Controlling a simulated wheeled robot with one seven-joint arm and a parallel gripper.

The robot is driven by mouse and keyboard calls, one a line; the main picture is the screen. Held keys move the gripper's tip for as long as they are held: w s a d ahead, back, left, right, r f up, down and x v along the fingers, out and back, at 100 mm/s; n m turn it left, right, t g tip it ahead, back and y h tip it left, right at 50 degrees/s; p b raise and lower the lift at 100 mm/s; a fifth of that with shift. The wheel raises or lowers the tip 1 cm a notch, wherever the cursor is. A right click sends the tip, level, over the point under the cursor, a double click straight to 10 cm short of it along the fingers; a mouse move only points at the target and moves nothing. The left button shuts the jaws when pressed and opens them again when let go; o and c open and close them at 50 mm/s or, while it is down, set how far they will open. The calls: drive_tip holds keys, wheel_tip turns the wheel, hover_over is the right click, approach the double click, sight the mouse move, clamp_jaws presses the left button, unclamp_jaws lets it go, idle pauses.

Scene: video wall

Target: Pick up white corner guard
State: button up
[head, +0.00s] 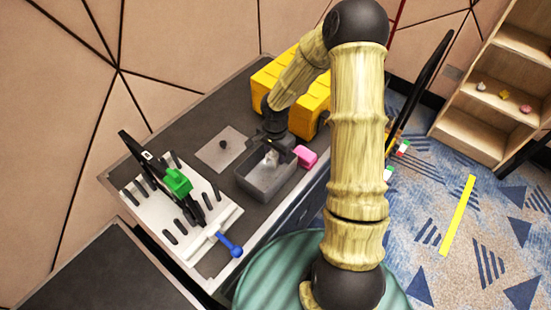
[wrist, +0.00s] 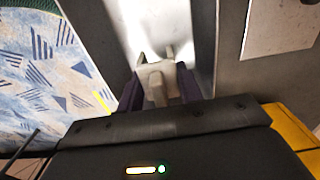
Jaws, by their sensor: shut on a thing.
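The white corner guard (wrist: 157,80) is between the two dark fingers of my gripper (wrist: 158,88) in the wrist view. My gripper is shut on it. In the head view my gripper (head: 274,143) points down over the grey bin (head: 262,190), and the pale corner guard (head: 271,158) shows at its tips, inside or just above the bin. I cannot tell whether the guard touches the bin floor. My fingers hide part of the guard.
A pink block (head: 306,156) sits right of the bin. A yellow case (head: 305,100) stands behind. A white rack (head: 190,215) with black pegs and a green clamp (head: 178,182) is at left, with a blue-handled tool (head: 229,245) in front. A flat grey plate (head: 222,148) lies left of the bin.

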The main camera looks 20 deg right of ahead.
wheel_tip(320, 180, up, 6)
drive_tip(key=shift+r, duration=0.1)
idle(0.7)
